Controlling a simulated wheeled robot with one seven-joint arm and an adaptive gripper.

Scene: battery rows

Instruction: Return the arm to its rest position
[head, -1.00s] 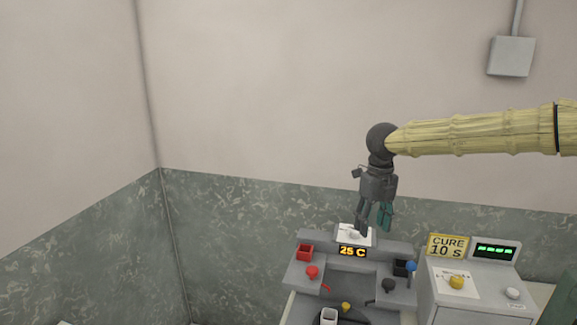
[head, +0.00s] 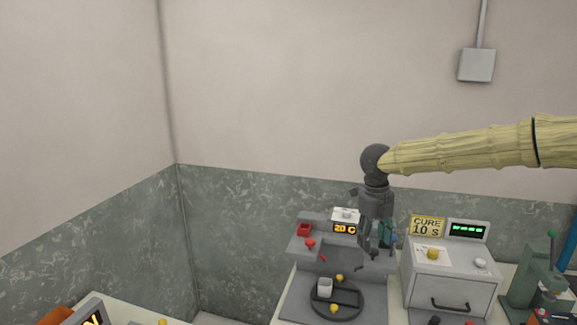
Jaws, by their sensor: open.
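My gripper (head: 376,242) hangs from my yellow-sleeved arm and points downward. It is open, with nothing seen between its fingers. It is in front of the right part of the grey bench station (head: 300,272) and hides part of it. The fingertips are dark and small, so their exact gap is hard to see.
The station has a "20 C" display (head: 345,228), a red cup (head: 304,229) and a round dark turntable (head: 352,308) with a white cup (head: 324,288). To the right stand a grey cabinet (head: 450,290) with a "CURE 10 S" sign (head: 427,227) and a green press (head: 540,282).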

